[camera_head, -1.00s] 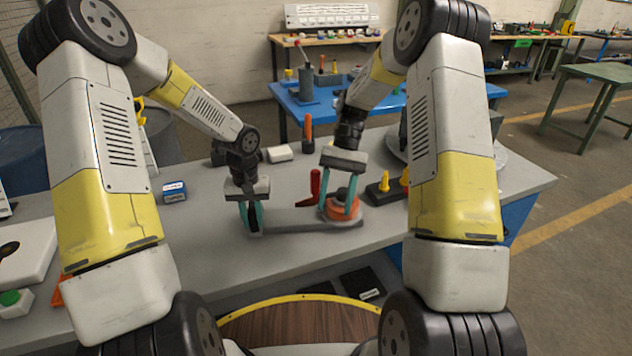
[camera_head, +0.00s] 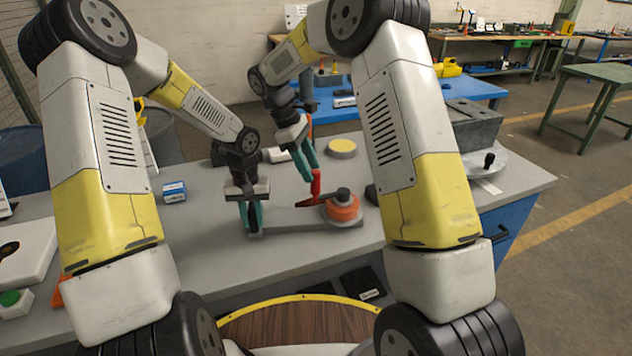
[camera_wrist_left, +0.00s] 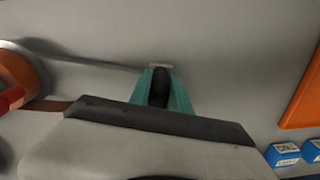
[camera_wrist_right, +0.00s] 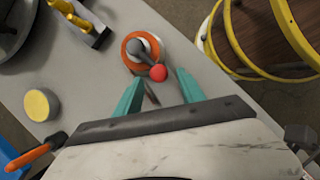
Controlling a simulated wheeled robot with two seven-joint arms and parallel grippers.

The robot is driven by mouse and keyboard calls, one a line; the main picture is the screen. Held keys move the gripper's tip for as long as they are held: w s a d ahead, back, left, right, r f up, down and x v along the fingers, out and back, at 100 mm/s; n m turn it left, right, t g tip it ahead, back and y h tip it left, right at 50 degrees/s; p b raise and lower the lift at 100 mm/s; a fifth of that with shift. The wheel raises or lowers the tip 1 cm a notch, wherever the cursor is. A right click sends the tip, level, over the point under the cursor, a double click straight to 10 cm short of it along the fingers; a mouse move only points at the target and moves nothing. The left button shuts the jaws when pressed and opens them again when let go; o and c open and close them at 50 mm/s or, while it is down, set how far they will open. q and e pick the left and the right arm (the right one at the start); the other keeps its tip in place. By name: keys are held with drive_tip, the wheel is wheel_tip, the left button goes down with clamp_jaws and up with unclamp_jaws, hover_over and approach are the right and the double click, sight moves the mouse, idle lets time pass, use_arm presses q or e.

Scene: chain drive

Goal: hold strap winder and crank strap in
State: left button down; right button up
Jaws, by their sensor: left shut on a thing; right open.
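The strap winder has an orange drum (camera_head: 343,208) with a dark hub, at the right end of a grey base plate (camera_head: 290,223) on the bench. Its red crank handle (camera_head: 315,186) stands upright left of the drum. My left gripper (camera_head: 251,216) is shut on a black upright piece (camera_wrist_left: 160,87) at the plate's left end. My right gripper (camera_head: 305,164) is open and empty, tilted above and behind the handle. In the right wrist view the red knob (camera_wrist_right: 158,73) appears between the teal fingers, slightly beyond their tips.
A blue box (camera_head: 174,192) lies on the bench to the left. A yellow-topped round piece (camera_head: 342,147) lies behind the winder. A grey block (camera_head: 472,124) and round plate stand at the right. The front bench strip is clear.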

sight(316, 181)
drive_tip(key=x, duration=0.5)
clamp_jaws()
idle(1.4)
